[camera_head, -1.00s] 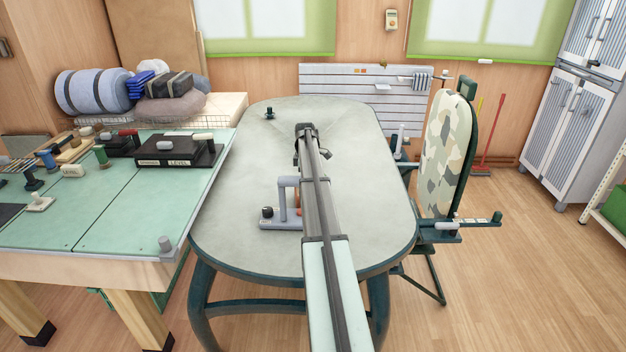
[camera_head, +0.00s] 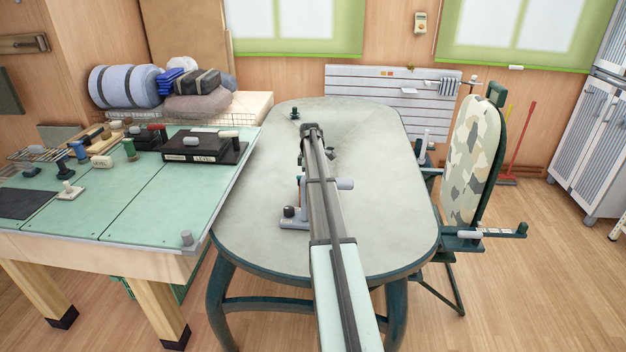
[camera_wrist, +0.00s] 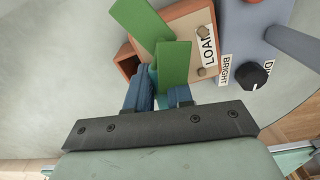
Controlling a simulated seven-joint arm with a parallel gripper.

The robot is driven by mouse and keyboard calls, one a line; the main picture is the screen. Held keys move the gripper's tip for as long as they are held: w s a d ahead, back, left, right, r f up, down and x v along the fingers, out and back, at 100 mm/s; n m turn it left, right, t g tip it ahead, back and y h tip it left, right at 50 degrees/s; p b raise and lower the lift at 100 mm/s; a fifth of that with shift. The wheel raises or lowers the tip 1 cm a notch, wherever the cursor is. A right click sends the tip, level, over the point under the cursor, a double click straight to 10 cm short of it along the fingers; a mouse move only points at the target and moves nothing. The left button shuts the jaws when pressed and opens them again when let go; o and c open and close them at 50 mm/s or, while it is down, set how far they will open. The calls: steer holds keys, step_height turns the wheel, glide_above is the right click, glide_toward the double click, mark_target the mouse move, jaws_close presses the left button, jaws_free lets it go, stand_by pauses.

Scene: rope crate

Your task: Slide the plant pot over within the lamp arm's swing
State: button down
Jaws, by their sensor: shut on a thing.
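The terracotta plant pot (camera_wrist: 190,25), labelled LOAM, fills the upper middle of the wrist view with flat green leaves (camera_wrist: 173,65) over it. My gripper (camera_wrist: 160,92) has its blue fingers close together at the pot's near side, shut on it; the leaves hide the exact contact. The grey lamp base (camera_wrist: 250,45), labelled BRIGHT, with a black knob, is just right of the pot. In the head view the lamp base (camera_head: 293,224) stands on the table, its grey arm (camera_head: 345,184) sticking out right of my arm. My arm hides most of the pot there.
The pale oval table (camera_head: 390,220) is mostly clear. A small dark green knob-like object (camera_head: 294,112) is at its far left. A green workbench (camera_head: 120,195) with tools adjoins on the left. A camouflage-patterned chair (camera_head: 474,165) stands close on the right.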

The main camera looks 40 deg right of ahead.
steer(key=c, duration=0.9)
jaws_free()
step_height(320, 180, up, 14)
steer(key=shift+f, duration=0.1)
stand_by(0.5)
